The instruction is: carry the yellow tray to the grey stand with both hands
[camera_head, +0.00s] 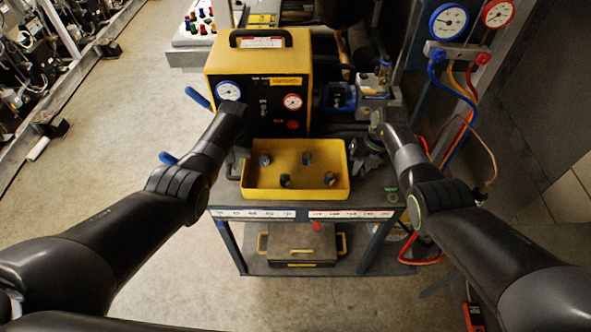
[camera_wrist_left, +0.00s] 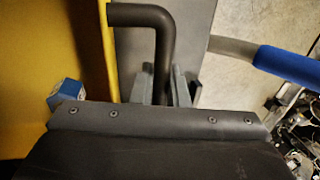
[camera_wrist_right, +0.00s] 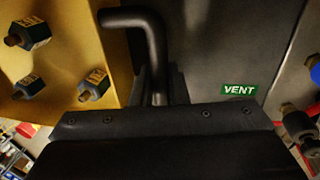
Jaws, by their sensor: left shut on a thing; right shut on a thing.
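The yellow tray (camera_head: 295,195) is over the front of a dark grey cart top (camera_head: 375,190), below a yellow machine. I cannot tell if it touches the top. Several dark nut-like pieces (camera_head: 285,180) stand in it. My left gripper (camera_head: 240,158) is shut on the tray's left dark handle, which shows in the left wrist view (camera_wrist_left: 160,50). My right gripper (camera_head: 363,153) is shut on the right handle, seen in the right wrist view (camera_wrist_right: 153,50). The fingertips are partly hidden. I cannot tell which surface is the grey stand.
The yellow machine with gauges (camera_head: 258,65) stands close behind the tray. A blue-gripped cart handle (camera_wrist_left: 285,65) is beside my left gripper. A gauge manifold with hoses (camera_head: 455,55) hangs at right. A pale table with coloured knobs (camera_head: 195,40) stands back left.

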